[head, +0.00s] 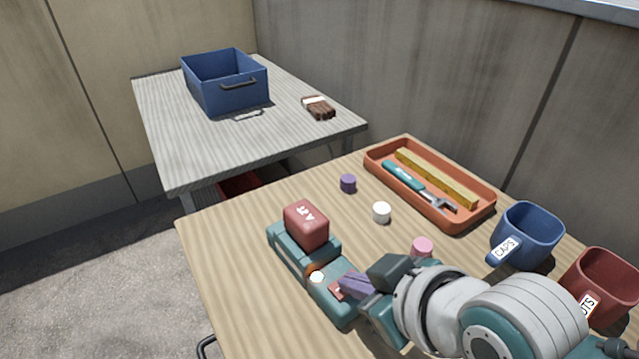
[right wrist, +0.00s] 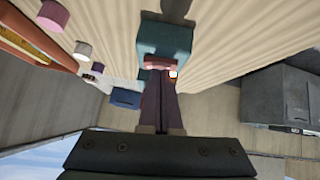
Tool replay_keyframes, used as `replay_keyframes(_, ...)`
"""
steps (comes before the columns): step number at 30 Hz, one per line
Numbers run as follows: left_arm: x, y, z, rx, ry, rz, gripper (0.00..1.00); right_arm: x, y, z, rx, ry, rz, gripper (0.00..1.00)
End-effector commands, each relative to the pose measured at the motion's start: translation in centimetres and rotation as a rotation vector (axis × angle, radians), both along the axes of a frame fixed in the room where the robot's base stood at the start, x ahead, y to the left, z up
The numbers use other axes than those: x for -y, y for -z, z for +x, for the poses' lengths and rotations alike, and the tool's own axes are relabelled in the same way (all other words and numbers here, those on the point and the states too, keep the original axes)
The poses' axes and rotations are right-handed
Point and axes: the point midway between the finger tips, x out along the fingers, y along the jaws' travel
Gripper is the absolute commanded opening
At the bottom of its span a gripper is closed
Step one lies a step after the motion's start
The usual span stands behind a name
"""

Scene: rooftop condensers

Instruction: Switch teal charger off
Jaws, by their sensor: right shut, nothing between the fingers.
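The teal charger (head: 289,252) sits on the wooden table, with a dark red battery block (head: 306,224) on its far end. A pale round spot (head: 318,277) and a small red part (head: 336,291) show on its near end. My right gripper (head: 352,285) is shut and empty, its purple fingertips at or just above that red part; I cannot tell whether they touch. In the right wrist view the fingers (right wrist: 160,88) point at the charger (right wrist: 163,40) and partly cover its near end. The switch's position cannot be made out. My left gripper is not in view.
Purple (head: 348,183), white (head: 381,212) and pink (head: 422,246) caps stand on the table. Behind is an orange tray (head: 484,214) with a teal-handled wrench and yellow bar. Blue (head: 530,235) and red (head: 600,285) mugs stand right. A grey table holds a blue crate (head: 224,82) and brush (head: 318,107).

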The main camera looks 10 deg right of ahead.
Motion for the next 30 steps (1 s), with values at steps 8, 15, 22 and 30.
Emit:
replay_keyframes(8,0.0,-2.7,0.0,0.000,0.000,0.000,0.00,0.1,-2.6,0.3,0.002,0.001,-0.001,0.00)
replay_keyframes(15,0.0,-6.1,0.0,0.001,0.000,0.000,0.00,0.8,-6.4,-1.5,-0.001,0.002,-0.001,0.00)
replay_keyframes(22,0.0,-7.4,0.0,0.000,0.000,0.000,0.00,1.8,-9.5,-4.8,-0.001,0.002,0.000,0.00)
replay_keyframes(30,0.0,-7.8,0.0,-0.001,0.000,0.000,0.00,2.4,-11.0,-6.2,0.001,0.002,-0.001,0.00)
